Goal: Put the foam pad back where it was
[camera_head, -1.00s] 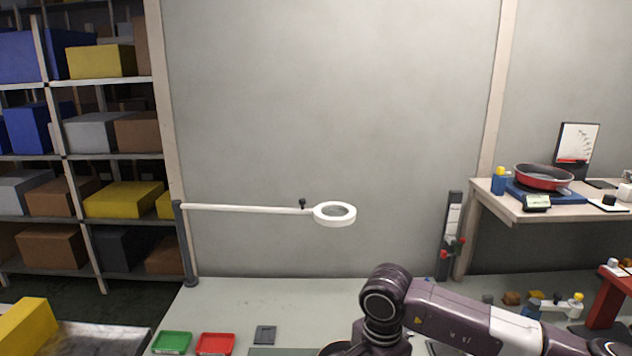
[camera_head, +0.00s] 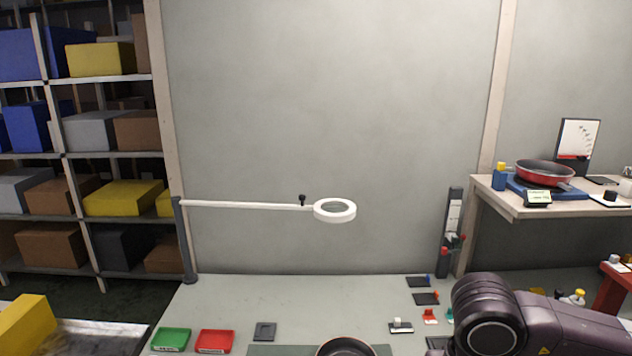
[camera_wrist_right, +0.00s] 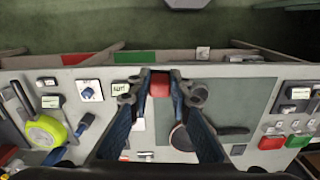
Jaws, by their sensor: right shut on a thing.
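A small red block (camera_wrist_right: 160,84), which looks like the foam pad, sits between the fingertips of my right gripper (camera_wrist_right: 160,90) in the right wrist view. The gripper is shut on it and holds it over the workbench (camera_wrist_right: 75,73). How high it is above the bench is hard to tell. In the head view only my right arm shows, at the lower right; its gripper and the block are out of sight there. My left gripper is in neither view.
A dark pan (camera_head: 347,348) lies on the bench, with green (camera_head: 171,340) and red (camera_head: 214,342) trays to its left. A ring magnifier (camera_head: 334,211) on an arm hangs above. Small parts lie at right. A yellow tape measure (camera_wrist_right: 47,130) shows in the wrist view.

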